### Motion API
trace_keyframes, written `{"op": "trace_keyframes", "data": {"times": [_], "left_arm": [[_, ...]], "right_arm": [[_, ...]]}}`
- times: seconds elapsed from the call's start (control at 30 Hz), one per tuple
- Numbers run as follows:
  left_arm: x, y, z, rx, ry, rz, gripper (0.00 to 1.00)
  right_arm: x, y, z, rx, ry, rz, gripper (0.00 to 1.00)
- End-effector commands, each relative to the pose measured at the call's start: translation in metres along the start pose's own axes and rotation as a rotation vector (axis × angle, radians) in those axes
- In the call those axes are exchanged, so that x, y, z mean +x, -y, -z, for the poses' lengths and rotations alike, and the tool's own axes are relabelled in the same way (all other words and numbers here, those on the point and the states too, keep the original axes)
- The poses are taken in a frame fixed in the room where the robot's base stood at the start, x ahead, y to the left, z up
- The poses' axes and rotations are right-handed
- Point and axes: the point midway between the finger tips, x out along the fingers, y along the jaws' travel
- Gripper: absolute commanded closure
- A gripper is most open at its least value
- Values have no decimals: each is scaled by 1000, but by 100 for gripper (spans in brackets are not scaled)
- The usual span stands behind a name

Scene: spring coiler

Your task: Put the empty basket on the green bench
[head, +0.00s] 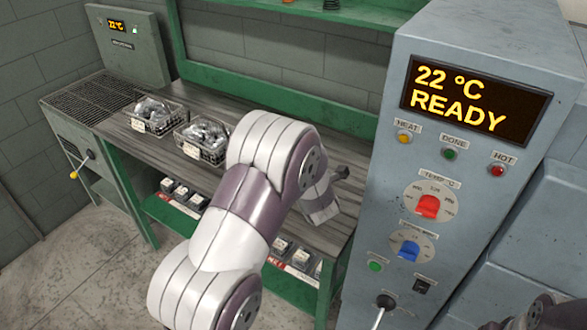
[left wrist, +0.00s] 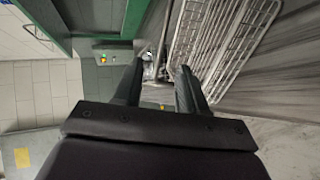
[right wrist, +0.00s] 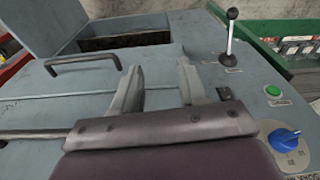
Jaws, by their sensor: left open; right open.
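The green bench (head: 345,115) has a grey wooden top and stands left of the grey machine in the head view. A wire basket (left wrist: 235,38) with no visible contents shows in the left wrist view, close beside the right finger; I cannot tell whether they touch. In the head view my arm hides this basket. My left gripper (left wrist: 160,72) is open with nothing between its fingers; in the head view it is partly hidden at the bench's right part (head: 340,174). My right gripper (right wrist: 160,85) is open and empty above the grey machine.
Two wire baskets filled with shiny parts, one left (head: 140,124) and one right (head: 190,150), stand on the bench. A grey machine (head: 385,180) with a lit READY display rises at the right. The right wrist view shows its handle (right wrist: 85,62) and upright lever (right wrist: 230,35).

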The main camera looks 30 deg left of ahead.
Motion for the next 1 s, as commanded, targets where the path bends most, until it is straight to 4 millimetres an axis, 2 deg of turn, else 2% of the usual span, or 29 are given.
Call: {"op": "trace_keyframes", "data": {"times": [0.07,0.17,0.27,0.3,0.33,0.4,0.5,0.53,0.57,0.6,0.63,0.73,0.83,1.0], "left_arm": [[-8,1,2,-21,-9,6,59],[-22,9,28,-275,-120,77,59],[-58,37,73,-877,-399,180,59],[-81,54,89,-1183,-554,198,59],[-100,66,97,-1418,-681,197,59],[-144,92,103,-1945,-988,135,59],[-196,115,94,-2562,-1428,-84,59],[-208,118,90,-2704,-1550,-170,59],[-218,121,85,2575,1517,238,59],[-228,123,80,2385,1454,310,59],[-233,124,77,2269,1414,351,59],[-244,124,69,2028,1331,434,59],[-246,125,68,1962,1309,458,59],[-246,124,68,1965,1311,458,59]], "right_arm": [[0,0,0,0,0,0,57],[0,0,0,0,0,0,57],[0,0,0,0,0,0,57],[0,0,0,0,0,0,57],[0,0,0,0,0,0,57],[0,0,0,0,0,0,57],[0,0,0,0,0,0,57],[0,0,0,0,0,0,57],[0,0,0,0,0,0,57],[0,0,0,0,0,0,57],[0,0,0,0,0,0,57],[0,0,0,0,0,0,57],[0,0,0,0,0,0,57],[-1,0,0,0,0,0,57]]}}
